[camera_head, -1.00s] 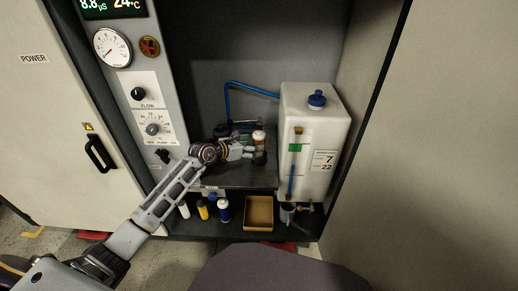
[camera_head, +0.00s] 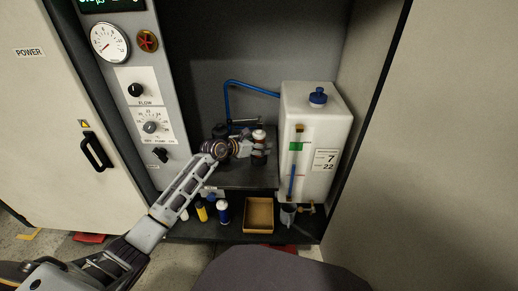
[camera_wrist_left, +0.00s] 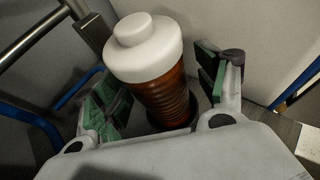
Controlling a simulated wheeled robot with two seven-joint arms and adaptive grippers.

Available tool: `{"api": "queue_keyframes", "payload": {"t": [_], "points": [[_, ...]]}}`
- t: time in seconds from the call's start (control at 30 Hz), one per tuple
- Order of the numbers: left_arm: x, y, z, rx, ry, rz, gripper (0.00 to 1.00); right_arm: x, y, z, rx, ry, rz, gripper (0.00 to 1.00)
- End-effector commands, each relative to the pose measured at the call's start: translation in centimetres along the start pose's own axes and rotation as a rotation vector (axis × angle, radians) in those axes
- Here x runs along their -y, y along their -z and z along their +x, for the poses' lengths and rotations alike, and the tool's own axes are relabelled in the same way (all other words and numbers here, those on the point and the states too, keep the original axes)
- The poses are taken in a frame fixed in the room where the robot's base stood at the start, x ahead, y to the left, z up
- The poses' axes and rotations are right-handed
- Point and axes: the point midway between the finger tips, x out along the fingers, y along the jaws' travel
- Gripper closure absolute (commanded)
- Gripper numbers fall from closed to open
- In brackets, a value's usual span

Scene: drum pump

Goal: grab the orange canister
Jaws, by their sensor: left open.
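The orange canister (camera_wrist_left: 162,95) has a brown-orange ribbed body and a white stepped cap, and it stands between the two green-padded fingers of my left gripper (camera_wrist_left: 160,95) in the left wrist view. The fingers are open, with a gap visible on the right side of the canister; the left pad lies close to it. In the head view the canister (camera_head: 259,137) shows its white cap and part of its body on the cabinet shelf, with my left gripper (camera_head: 255,149) reaching it from the left. Its base is partly hidden. My right gripper is not in view.
A white tank (camera_head: 312,130) with a blue cap stands right of the canister. A blue pipe (camera_head: 250,87) runs behind. Below are a cardboard tray (camera_head: 259,213), a yellow bottle (camera_head: 202,212) and a white-and-blue bottle (camera_head: 223,212). A control panel (camera_head: 140,95) is at left.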

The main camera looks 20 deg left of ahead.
Motion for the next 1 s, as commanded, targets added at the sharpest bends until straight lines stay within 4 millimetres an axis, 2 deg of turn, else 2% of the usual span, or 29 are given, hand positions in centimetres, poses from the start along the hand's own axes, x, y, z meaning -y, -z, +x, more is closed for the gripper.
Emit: {"api": "queue_keyframes", "payload": {"t": [0.23, 0.7, 1.0], "points": [[-0.01, 0.01, -0.02, 0.000, 0.000, 0.000, 0.29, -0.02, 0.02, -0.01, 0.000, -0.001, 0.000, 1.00], [-0.03, 0.02, -0.03, 0.000, 0.000, 0.000, 0.89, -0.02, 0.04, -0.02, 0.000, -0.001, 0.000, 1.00], [-0.05, -0.22, -0.09, 0.003, -0.001, 0.000, 0.90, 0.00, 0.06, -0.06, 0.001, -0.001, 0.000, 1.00]]}}
